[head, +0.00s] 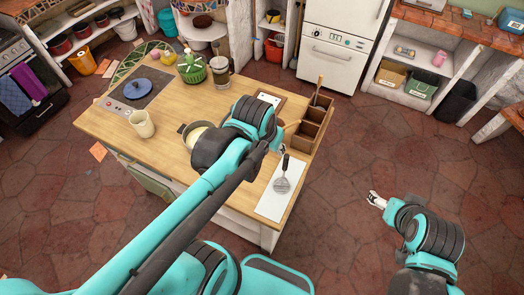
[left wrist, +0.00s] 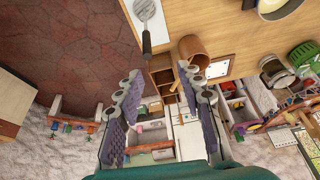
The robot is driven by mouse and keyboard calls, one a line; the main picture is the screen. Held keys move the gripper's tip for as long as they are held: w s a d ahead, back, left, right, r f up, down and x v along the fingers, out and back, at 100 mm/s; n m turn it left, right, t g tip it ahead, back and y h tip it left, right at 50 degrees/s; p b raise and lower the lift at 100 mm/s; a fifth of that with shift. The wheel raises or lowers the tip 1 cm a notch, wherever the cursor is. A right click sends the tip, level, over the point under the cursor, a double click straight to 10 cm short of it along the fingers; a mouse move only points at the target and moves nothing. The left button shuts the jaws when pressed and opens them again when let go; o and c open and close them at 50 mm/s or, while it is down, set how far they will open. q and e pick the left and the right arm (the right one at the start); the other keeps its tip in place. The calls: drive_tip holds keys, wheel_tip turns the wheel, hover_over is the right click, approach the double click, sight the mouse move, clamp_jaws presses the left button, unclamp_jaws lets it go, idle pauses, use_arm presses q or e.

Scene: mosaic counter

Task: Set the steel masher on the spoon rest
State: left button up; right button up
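The steel masher (head: 282,184) has a slotted head and a black handle. It lies flat on a white rectangular mat (head: 268,207) at the counter's near right corner. The masher (left wrist: 146,12) also shows at the top of the left wrist view. My left gripper (left wrist: 158,82) is open and empty in that view, with the masher beyond its fingertips; my arm mostly hides it in the head view. My right gripper (head: 374,199) is over the floor, right of the counter, and looks open and empty. A wood-framed white panel (head: 268,97) lies at the back; I cannot tell whether it is the spoon rest.
A wooden compartment box (head: 310,128) stands along the right edge. A pan (head: 186,129) sits beside my left arm. A cream mug (head: 141,124) and hob (head: 140,88) are on the left.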

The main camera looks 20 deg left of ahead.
use_arm(q)
drive_tip(key=shift+s+a+r+n+t, duration=0.15)
drive_tip(key=shift+s+a+t, duration=0.1)
drive_tip(key=shift+s+t, duration=0.3)
drive_tip(key=shift+s+a+r+n+t, duration=0.2)
drive_tip(key=shift+s+t, duration=0.2)
drive_tip(key=shift+s, duration=0.3)
drive_tip(key=shift+s+a+r+n+t, duration=0.15)
drive_tip(key=shift+s+a+t, duration=0.1)
drive_tip(key=shift+s+t, duration=0.3)
